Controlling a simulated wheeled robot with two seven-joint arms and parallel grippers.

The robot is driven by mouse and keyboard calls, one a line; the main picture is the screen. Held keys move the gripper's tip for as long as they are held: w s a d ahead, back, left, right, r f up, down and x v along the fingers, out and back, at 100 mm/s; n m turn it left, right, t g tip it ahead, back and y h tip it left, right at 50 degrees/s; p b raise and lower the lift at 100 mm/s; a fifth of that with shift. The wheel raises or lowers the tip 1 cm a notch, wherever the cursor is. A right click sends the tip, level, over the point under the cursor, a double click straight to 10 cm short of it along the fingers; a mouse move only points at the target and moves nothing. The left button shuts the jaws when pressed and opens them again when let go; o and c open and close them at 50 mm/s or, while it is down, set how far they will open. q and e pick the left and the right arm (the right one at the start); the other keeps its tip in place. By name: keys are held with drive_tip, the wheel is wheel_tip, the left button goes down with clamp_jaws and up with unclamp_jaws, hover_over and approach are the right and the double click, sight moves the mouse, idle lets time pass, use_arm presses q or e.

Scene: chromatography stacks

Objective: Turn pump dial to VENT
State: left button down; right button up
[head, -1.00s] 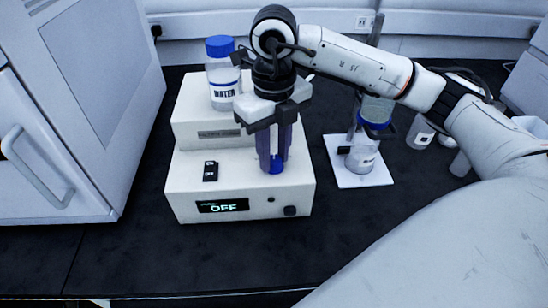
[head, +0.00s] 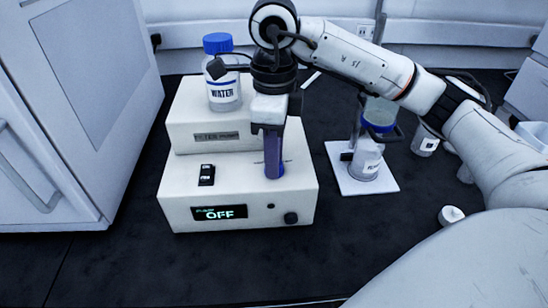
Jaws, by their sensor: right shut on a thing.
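The white filter pump (head: 185,180) stands on the dark bench, with a lit display (head: 219,212) reading OFF on its front. My right gripper (head: 274,172) points straight down over the right part of the pump's top. It is shut on the blue dial (head: 275,171), most of which the fingers hide. Faint lettering shows on the top beside the fingers, too small to read. My left gripper is out of view.
A water bottle (head: 223,88) with a blue cap stands on the pump's rear step. A black switch (head: 207,175) sits on the pump's top left. To the right, a blue-collared flask assembly (head: 368,160) stands on a white plate (head: 385,184). A white cap (head: 451,215) lies farther right.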

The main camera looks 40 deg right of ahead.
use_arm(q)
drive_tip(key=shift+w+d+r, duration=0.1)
use_arm(e)
drive_tip(key=shift+r+n, duration=0.1)
drive_tip(key=shift+n, duration=0.2)
drive_tip(key=o, duration=1.1)
drive_tip(key=shift+c, duration=0.2)
drive_tip(key=shift+r, duration=0.3)
use_arm(q)
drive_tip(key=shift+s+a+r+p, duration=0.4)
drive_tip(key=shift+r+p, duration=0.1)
drive_tip(key=shift+p, duration=0.75)
use_arm(e)
wheel_tip(320, 180, up, 10)
drive_tip(key=shift+f, duration=0.15)
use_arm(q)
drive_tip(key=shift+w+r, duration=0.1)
